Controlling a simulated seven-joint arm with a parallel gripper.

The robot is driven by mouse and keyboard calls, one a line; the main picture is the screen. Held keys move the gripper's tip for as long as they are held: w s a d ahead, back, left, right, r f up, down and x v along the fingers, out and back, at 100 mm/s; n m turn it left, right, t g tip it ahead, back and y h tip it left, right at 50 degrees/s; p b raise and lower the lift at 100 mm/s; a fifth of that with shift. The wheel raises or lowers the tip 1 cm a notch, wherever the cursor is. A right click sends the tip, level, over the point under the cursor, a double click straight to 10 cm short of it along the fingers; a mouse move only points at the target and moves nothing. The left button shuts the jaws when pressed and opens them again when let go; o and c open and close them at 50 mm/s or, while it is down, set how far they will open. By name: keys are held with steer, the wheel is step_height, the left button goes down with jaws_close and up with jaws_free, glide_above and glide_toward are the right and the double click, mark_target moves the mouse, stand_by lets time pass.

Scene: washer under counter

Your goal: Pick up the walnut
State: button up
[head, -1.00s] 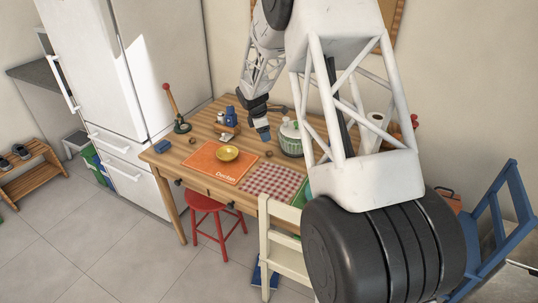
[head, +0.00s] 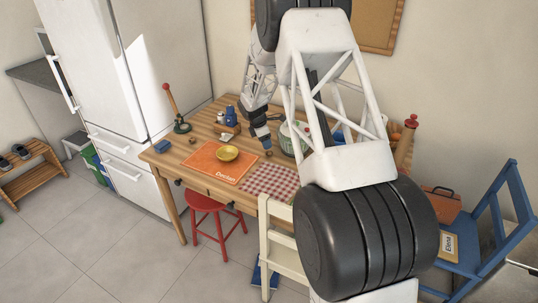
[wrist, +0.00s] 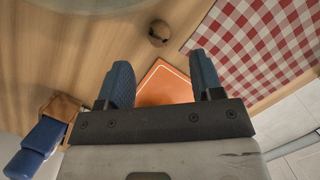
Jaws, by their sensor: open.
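The walnut (head: 268,153) is a small brown round thing on the wooden table, to the right of the yellow bowl. In the wrist view the walnut (wrist: 158,33) lies on bare wood just beyond my fingertips, roughly in line with the gap between them. My gripper (head: 265,141) is above the table, close to the walnut and apart from it. In the wrist view my gripper (wrist: 160,72) shows two blue fingers spread open with nothing between them. Another small brown thing (head: 193,140) lies farther left on the table; it is too small to tell what it is.
An orange placemat (head: 205,166) carries a yellow bowl (head: 228,153). A red checked cloth (head: 270,182) lies near the walnut. A green-and-white pot (head: 290,140) stands to the right.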

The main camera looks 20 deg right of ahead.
mark_target(269, 151)
steer(key=shift+d+f, duration=0.2)
steer(key=shift+f, duration=0.5)
steer(key=shift+f, duration=0.1)
steer(key=shift+x, duration=2.5)
steer(key=c, duration=1)
